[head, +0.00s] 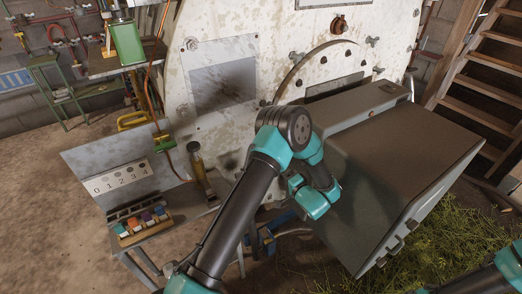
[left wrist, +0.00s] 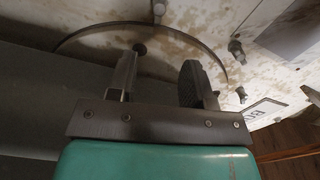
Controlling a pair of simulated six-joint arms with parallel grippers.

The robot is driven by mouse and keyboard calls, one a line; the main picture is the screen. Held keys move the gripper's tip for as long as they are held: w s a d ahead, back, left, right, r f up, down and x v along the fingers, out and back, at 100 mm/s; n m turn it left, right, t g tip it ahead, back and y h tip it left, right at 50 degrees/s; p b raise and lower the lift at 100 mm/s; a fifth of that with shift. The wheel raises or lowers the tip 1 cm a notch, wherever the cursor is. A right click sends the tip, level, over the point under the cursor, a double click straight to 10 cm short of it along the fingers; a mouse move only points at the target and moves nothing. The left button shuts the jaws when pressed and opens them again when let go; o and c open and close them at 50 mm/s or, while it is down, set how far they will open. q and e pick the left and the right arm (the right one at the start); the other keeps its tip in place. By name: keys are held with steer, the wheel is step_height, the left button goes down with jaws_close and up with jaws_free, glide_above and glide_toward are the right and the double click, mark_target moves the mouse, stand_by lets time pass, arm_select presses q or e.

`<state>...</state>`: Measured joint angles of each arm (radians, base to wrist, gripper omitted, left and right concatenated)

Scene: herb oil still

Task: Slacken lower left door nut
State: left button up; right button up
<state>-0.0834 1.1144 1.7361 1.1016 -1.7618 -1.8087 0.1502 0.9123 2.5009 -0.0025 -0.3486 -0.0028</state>
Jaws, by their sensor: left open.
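The still's round white door (head: 325,68) has metal nuts around its rim in the head view: one at its upper left (head: 296,56), others at its right side (head: 372,41) and (head: 378,69). My arm covers the door's lower left part, so the lower left nut is hidden there. In the left wrist view, my left gripper (left wrist: 160,75) is open and empty, its fingers apart in front of the door's curved rim. Other nuts show at the right (left wrist: 237,50) and top (left wrist: 159,8), apart from the fingers.
A large grey box-like casing (head: 400,160) stands close at the right of my left arm. A grey side table (head: 150,230) with coloured blocks and a numbered panel (head: 120,175) is at the left. Wooden stairs (head: 490,90) rise at the right.

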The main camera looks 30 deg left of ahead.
arm_select(q)
steer(key=shift+a, duration=0.1)
steer(key=x, duration=1.7)
steer(key=shift+w, duration=0.2)
steer(key=shift+c, duration=0.4)
jaws_close()
